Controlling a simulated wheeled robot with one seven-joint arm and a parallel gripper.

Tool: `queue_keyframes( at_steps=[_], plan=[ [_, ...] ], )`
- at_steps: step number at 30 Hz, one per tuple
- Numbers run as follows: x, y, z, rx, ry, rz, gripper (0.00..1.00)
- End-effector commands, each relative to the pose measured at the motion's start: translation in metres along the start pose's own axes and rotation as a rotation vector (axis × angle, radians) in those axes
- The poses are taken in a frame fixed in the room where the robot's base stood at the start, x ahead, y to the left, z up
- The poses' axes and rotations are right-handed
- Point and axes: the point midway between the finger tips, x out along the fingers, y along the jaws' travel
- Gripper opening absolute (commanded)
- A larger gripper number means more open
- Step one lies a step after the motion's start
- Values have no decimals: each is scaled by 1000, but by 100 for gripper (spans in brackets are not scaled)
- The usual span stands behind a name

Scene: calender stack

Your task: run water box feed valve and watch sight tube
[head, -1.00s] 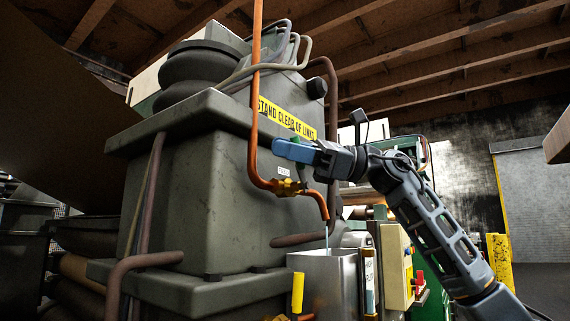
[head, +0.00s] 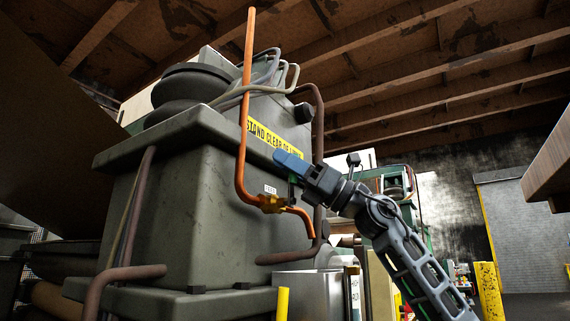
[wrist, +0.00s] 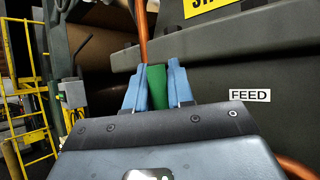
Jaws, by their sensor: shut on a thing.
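My gripper (head: 282,160) is shut on a green valve handle (wrist: 157,86), which stands between its blue fingertips in the wrist view. In the head view the fingers hide most of the handle. The brass feed valve body (head: 272,203) sits below my gripper on the orange copper pipe (head: 241,130). A white FEED tag (wrist: 250,96) is on the grey housing beside it. The pipe's spout (head: 309,230) points down over the steel water box (head: 308,292). I see no clear stream under the spout. A narrow upright gauge (head: 354,292), possibly the sight tube, is cut off by the frame bottom; its level is unreadable.
The large grey housing (head: 200,210) stands close behind the valve, with a yellow STAND CLEAR sign (head: 270,139). A brown pipe (head: 285,257) runs behind the spout. A yellow post (head: 283,303) rises by the water box. Open floor shows at far right.

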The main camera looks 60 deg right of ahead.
Motion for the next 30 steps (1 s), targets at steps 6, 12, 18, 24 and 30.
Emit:
queue_keyframes(
  at_steps=[6,12,18,24,30],
  plan=[
    [-2,-2,0,7,-6,-6,0],
    [-2,-2,0,7,-6,-6,23],
    [-1,-1,0,6,-5,-5,42],
    [-1,-1,0,6,-4,-3,43],
    [-15,-1,-2,7,-4,-4,43]
  ],
)
